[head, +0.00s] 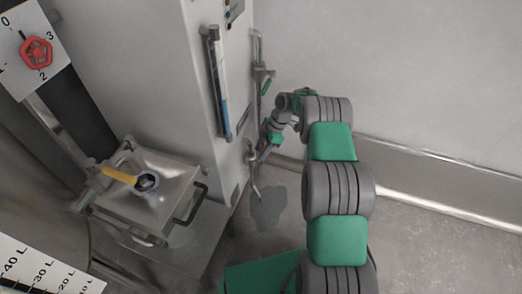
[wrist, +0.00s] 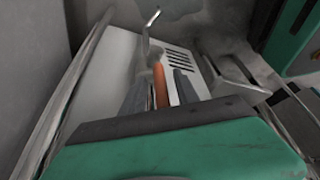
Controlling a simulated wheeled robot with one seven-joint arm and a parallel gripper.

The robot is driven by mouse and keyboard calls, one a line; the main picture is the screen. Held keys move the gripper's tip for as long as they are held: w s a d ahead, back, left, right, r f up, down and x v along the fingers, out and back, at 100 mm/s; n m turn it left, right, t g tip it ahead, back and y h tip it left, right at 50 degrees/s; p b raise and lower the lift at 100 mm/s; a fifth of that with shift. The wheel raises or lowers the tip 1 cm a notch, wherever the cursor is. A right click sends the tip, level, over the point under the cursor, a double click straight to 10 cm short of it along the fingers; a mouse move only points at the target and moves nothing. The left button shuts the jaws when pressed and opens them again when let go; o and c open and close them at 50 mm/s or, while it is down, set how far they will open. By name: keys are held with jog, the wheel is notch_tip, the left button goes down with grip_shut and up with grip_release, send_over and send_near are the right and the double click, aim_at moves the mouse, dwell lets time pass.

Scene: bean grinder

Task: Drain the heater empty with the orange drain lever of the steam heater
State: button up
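The steam heater (head: 170,75) is the tall pale cabinet left of centre in the head view. A long gauge tube (head: 218,85) with some blue in it runs up its edge. The orange drain lever (wrist: 160,85) shows in the wrist view. My gripper (wrist: 160,90) has one finger on each side of the lever, with narrow gaps visible; it looks open around it.
A dark wet patch (head: 268,208) lies on the floor below the drain pipe. A metal container (head: 155,190) with a yellow-handled part stands at the lower left. A wall with a metal skirting (head: 445,180) is behind my arm. Floor at the right is clear.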

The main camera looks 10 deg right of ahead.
jog(key=p+v, duration=0.2)
jog(key=v, duration=0.6)
jog(key=shift+f, duration=0.1)
dwell(7.1)
